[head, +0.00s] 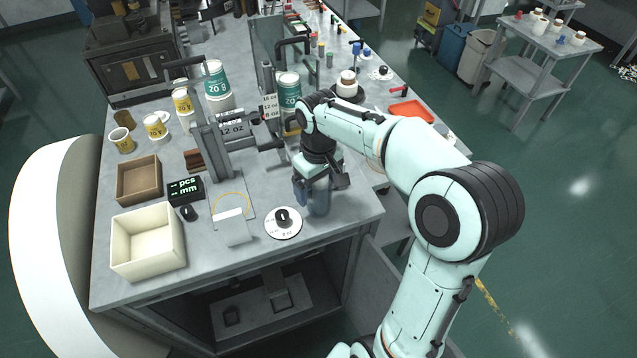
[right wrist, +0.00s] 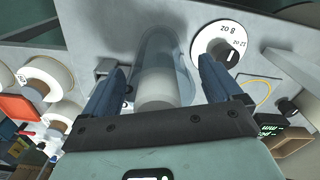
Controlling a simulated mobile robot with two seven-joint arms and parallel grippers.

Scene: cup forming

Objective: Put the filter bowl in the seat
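The filter bowl (right wrist: 178,50) is a clear bluish cylinder with a pale white core. In the right wrist view it lies between the two fingers of my right gripper (right wrist: 162,88), and a gap shows on its left side. In the head view the bowl (head: 320,197) is at the front right corner of the bench, under my right gripper (head: 314,190), partly covered by a finger. I cannot tell whether it touches the bench top. The fingers stand apart around it, not visibly pressing on it. I cannot make out the seat. My left gripper is out of view.
A round white dial with a black knob (head: 283,222) lies just left of the bowl. A cream bin (head: 148,262), brown tray (head: 140,180) and black display (head: 185,191) stand further left. Upright fixtures (head: 212,145) rise behind. An orange tray (head: 411,111) lies right, beyond my arm.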

